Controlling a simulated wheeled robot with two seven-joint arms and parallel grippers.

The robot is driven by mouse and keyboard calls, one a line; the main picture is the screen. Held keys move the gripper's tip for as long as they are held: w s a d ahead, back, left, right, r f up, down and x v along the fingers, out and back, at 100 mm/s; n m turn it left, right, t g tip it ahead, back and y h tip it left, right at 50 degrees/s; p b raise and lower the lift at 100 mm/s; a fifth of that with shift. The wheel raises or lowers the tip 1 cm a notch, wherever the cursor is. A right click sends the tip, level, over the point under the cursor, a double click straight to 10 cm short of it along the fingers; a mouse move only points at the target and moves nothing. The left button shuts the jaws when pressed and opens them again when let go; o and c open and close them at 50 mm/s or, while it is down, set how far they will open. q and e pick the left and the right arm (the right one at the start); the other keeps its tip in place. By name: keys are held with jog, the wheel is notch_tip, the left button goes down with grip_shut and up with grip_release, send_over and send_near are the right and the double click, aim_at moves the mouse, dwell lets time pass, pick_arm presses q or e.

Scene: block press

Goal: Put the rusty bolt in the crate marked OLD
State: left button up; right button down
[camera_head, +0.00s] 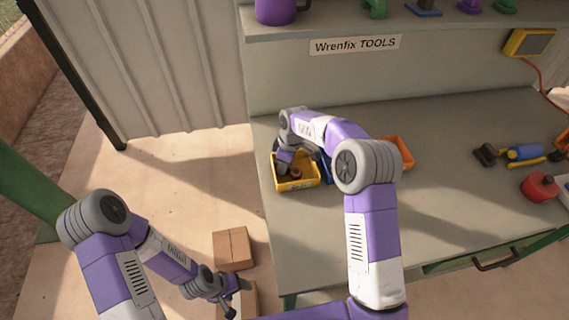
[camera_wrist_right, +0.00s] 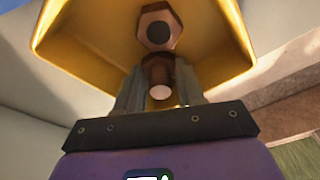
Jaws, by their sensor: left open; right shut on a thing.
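In the right wrist view my right gripper (camera_wrist_right: 160,92) is shut on the rusty bolt (camera_wrist_right: 158,72), a brown piece with a pale round end. Beyond it a brown six-sided piece with a dark round centre (camera_wrist_right: 158,28) shows against the yellow crate (camera_wrist_right: 85,62); I cannot tell whether the two touch. In the head view my right gripper (camera_head: 284,167) is low at the left part of the yellow crate (camera_head: 308,184), with a brown piece (camera_head: 296,173) beside it. The crate's front label is too small to read. My left gripper (camera_head: 241,298) is open and empty, low beside the bench.
A blue crate (camera_head: 326,171), partly hidden by my right arm, and an orange crate (camera_head: 402,151) stand right of the yellow one. The bench's middle is clear.

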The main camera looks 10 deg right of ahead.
jog(key=shift+f, duration=0.15)
jog(key=c, duration=1)
grip_release()
jog(key=shift+o, duration=0.2)
jog(key=shift+r, duration=0.35)
notch_tip(320, 180, up, 12)
jog(key=d+p, duration=0.1)
jog(key=p, duration=0.1)
jog(key=shift+s+d+f, duration=0.25)
jog(key=shift+s+d, duration=0.05)
jog(key=shift+s, duration=0.1)
